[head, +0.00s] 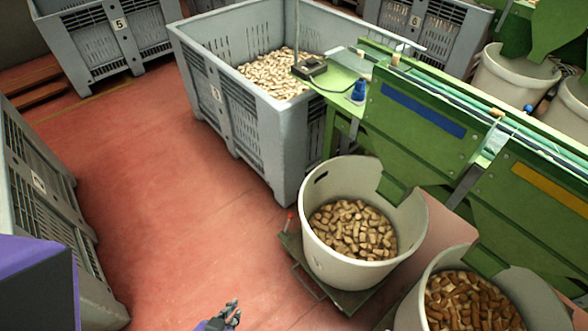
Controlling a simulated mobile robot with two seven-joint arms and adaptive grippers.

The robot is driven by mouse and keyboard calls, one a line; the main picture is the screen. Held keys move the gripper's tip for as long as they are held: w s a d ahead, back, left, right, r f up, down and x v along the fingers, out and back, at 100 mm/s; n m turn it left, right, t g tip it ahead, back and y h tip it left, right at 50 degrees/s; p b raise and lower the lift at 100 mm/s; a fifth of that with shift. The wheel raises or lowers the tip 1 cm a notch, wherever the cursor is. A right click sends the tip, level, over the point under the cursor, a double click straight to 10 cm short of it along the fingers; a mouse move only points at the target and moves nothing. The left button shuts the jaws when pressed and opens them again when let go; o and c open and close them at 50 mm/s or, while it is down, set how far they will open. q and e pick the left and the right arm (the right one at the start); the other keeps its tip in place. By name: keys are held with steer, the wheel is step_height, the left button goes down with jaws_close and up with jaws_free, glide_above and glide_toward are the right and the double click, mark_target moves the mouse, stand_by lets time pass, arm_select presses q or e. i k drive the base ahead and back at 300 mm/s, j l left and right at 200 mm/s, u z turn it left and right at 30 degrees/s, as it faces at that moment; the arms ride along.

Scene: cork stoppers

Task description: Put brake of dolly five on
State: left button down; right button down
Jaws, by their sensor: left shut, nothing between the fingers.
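A low dark dolly (306,283) carries a round cream tub (318,258) filled with cork stoppers. A short upright lever with a red tip (290,217) stands at the dolly's left corner. I cannot read a number on this dolly, nor tell from this view whether the lever is on or off. My left gripper (233,309) is at the bottom edge, left of and nearer than the dolly, apart from it. Its fingers are shut and empty. My right gripper is not in view.
A second cream tub (408,312) of corks stands at the lower right. A green machine (415,125) stands behind the tubs. Grey crates stand at the left (62,217), the back (262,140) and marked 5 (88,45). Red floor between them is clear.

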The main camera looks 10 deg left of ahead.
mark_target(290, 215)
steer(key=j+z, duration=0.35)
steer(key=j, duration=0.8)
steer(key=j+z, duration=0.3)
steer(key=j, duration=0.9)
